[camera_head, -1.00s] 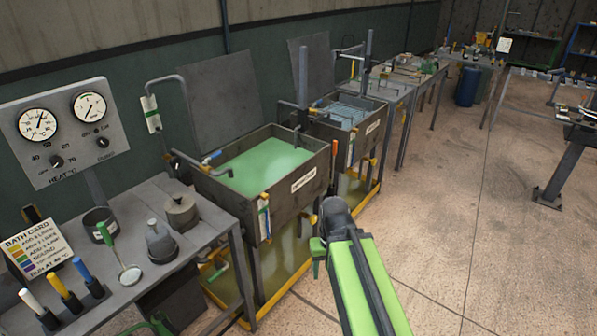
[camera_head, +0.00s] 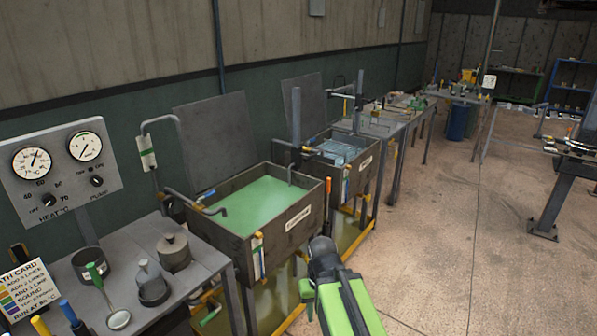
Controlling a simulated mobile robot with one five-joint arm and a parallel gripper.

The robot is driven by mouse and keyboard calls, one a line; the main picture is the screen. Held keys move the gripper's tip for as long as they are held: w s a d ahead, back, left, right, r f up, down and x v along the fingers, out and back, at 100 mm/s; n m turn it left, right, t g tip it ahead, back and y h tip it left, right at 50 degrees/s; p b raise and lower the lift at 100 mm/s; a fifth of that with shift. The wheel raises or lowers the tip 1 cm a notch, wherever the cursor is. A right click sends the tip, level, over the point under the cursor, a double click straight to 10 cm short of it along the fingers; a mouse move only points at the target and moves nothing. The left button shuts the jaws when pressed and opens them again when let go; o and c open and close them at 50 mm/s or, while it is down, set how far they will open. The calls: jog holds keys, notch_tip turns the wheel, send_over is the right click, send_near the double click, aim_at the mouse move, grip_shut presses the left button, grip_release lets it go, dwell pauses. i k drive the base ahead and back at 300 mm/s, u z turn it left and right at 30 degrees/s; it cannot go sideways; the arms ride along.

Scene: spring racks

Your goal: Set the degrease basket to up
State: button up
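The labelled tank (camera_head: 233,237) is full of green liquid (camera_head: 255,205); its label is too small to read surely. A dark post (camera_head: 297,115) stands at its back right, with a low crosspiece (camera_head: 293,148). A thin bent rod (camera_head: 290,173) goes down into the liquid. No basket shows above the surface; anything below it is hidden. My gripper (camera_head: 322,250), at the end of my green arm, is in front of the tank's right part and apart from it, as far as I can tell. Its fingers cannot be made out.
A second tank (camera_head: 365,165) with bluish liquid and its own taller post (camera_head: 358,100) stands behind. A bench (camera_head: 200,262) with pots, a bath card (camera_head: 27,290) and a gauge panel (camera_head: 60,170) is at left. Open floor (camera_head: 455,240) lies to the right.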

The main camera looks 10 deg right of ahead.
aim_at(297, 154)
jog(key=u, duration=3.45)
jog(key=k, duration=1.35)
jog(key=z, duration=1.9)
jog(key=i, duration=1.35)
jog(key=z, duration=0.05)
